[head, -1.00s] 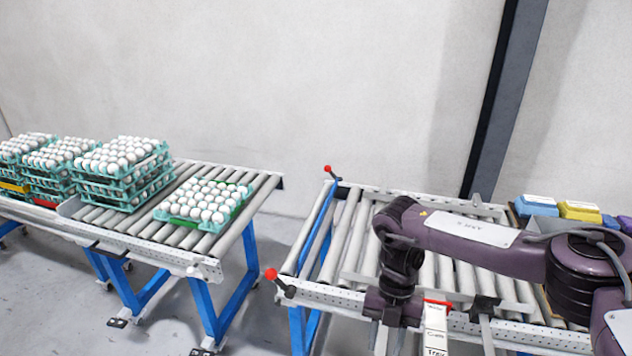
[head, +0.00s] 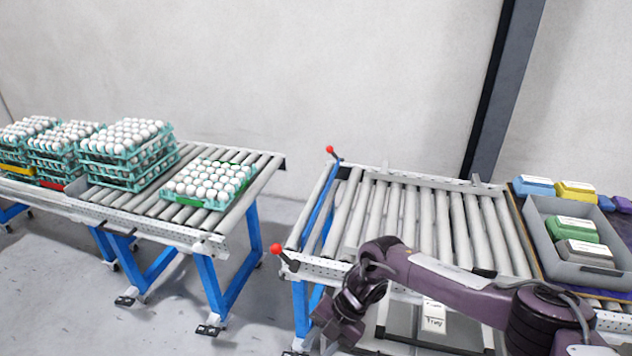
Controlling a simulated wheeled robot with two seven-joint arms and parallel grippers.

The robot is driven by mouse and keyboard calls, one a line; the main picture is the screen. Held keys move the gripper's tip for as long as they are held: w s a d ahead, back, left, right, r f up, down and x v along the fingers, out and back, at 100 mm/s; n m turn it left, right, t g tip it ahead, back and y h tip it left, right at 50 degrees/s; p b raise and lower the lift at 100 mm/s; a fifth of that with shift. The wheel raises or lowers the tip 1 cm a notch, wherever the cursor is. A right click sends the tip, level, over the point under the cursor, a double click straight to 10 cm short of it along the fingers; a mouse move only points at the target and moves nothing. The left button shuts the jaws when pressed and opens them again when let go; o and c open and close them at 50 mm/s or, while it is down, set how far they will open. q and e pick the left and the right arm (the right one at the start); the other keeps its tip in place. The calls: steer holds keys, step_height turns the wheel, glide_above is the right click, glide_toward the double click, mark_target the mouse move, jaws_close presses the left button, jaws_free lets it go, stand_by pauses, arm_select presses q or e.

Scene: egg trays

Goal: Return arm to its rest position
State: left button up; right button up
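My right arm comes in from the lower right in the head view and is bent downward in front of the right roller conveyor (head: 455,225). Its wrist hangs at the conveyor's near left corner. The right gripper's fingers are at or below the lower picture edge, so whether they are open or shut does not show. No object is visibly held by that arm. My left arm and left gripper are not in the picture.
The left conveyor (head: 235,205) carries a single egg tray (head: 208,183) and stacked trays (head: 125,155). A grey bin (head: 575,265) with green and grey packs stands at right. A red-knobbed lever (head: 283,256) is close to my wrist. The right rollers are bare.

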steer(key=a+f+m+t+y, duration=0.4)
steer(key=f+m+t, duration=0.2)
steer(key=f+m, duration=0.75)
steer(key=s+d+f+m+t+h, duration=0.25)
steer(key=s+d+f+m, duration=0.3)
steer(key=f, duration=0.55)
steer(key=s+d+f+m+g+h, duration=0.1)
steer(key=s+d+f, duration=0.4)
steer(key=s, duration=0.6)
steer(key=s+d+f+m+g+h, duration=0.2)
steer(key=s+d+f+m+h, duration=0.2)
steer(key=s+d, duration=0.5)
steer(key=s+d+f+m+g+h, duration=0.1)
steer(key=s+d+f+m, duration=0.3)
steer(key=s, duration=0.9)
steer(key=d+f+h, duration=0.1)
steer(key=d+f, duration=0.1)
steer(key=d, duration=0.1)
steer(key=shift+s+f+h+b, duration=0.15)
steer(key=shift+f+h+b, duration=0.1)
steer(key=shift+h+b, duration=0.1)
steer(key=shift+g, duration=0.25)
